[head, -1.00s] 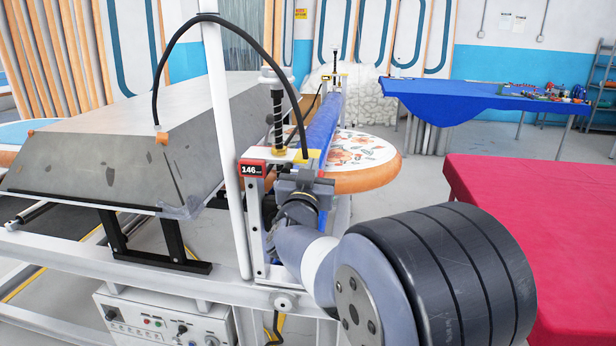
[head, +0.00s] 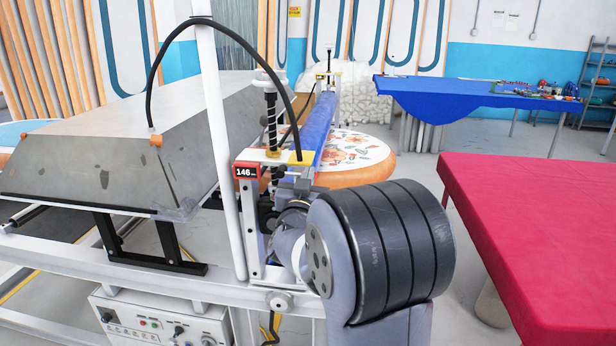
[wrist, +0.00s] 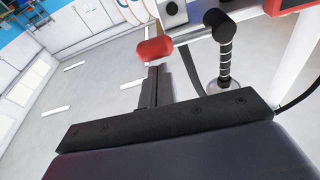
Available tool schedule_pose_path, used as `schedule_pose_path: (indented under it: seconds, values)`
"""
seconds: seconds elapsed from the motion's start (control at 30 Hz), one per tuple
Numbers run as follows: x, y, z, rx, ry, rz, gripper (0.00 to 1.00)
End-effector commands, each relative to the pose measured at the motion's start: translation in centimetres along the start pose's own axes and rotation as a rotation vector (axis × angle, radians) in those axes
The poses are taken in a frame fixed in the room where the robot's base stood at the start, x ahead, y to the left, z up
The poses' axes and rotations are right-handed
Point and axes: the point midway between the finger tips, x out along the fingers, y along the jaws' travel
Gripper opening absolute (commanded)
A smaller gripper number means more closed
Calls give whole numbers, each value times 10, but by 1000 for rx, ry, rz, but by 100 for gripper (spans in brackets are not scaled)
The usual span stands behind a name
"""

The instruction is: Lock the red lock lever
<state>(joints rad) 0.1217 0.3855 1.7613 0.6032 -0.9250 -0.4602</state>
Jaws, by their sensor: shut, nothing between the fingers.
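The red lock lever shows as a red, rounded handle (wrist: 155,50) in the upper middle of the wrist view. My gripper (wrist: 153,72) points up toward it with its dark fingers together and nothing between them. The fingertips are right by the lower edge of the red handle; I cannot tell if they touch. In the head view my arm hides the fingertips, and I cannot make out the red lever there.
A black handle (wrist: 224,62) stands right of the red one. In the head view, the white machine frame (head: 250,220) carries a red 146 label and a blue roller (head: 318,118). A grey bevelled block (head: 110,150) is left. A red-covered table (head: 540,220) stands right.

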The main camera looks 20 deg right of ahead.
Motion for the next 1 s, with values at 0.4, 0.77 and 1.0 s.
schedule_pose_path:
  seconds: [0.4, 0.77, 1.0]
  values:
    - [-2, 1, 7, 71, 0, 16, 0]
    - [-4, 2, 18, 173, 0, 39, 0]
    - [-8, 1, 35, 356, 0, 80, 0]
